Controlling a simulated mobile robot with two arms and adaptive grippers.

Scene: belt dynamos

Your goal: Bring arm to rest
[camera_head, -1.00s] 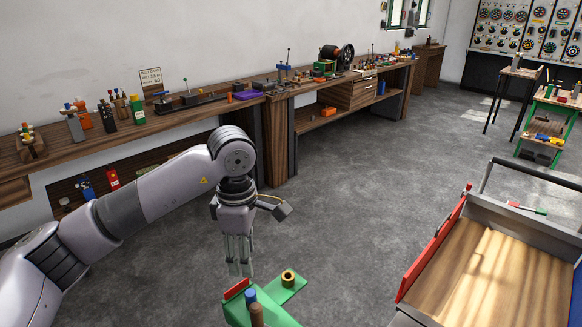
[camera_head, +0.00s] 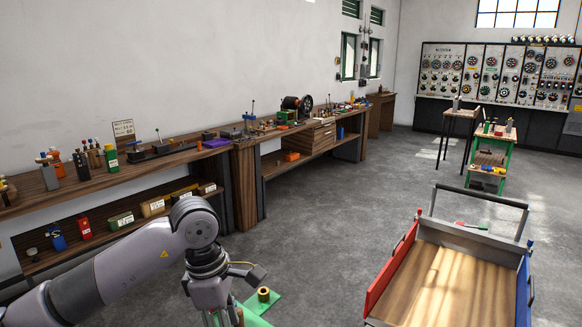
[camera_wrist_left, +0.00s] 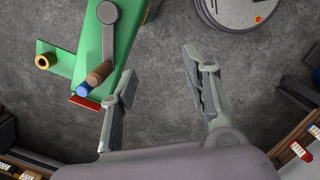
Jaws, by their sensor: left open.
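My left arm comes in from the left in the head view and bends down at the wrist. Its gripper (camera_head: 222,318) is low, with the fingertips cut off by the bottom edge. In the left wrist view the gripper (camera_wrist_left: 165,90) has its two fingers wide apart, with only grey floor between them. Nothing is held. A green stand (camera_wrist_left: 92,45) with a grey lever, a brown and a blue peg and a red edge lies beside the left finger in that view. My right gripper is not in view.
A wooden cart tray (camera_head: 440,285) with red and blue sides stands at the right. A long workbench (camera_head: 180,160) with tools runs along the left wall. A green trolley (camera_head: 488,160) and a control panel (camera_head: 500,75) are at the back. The middle floor is clear.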

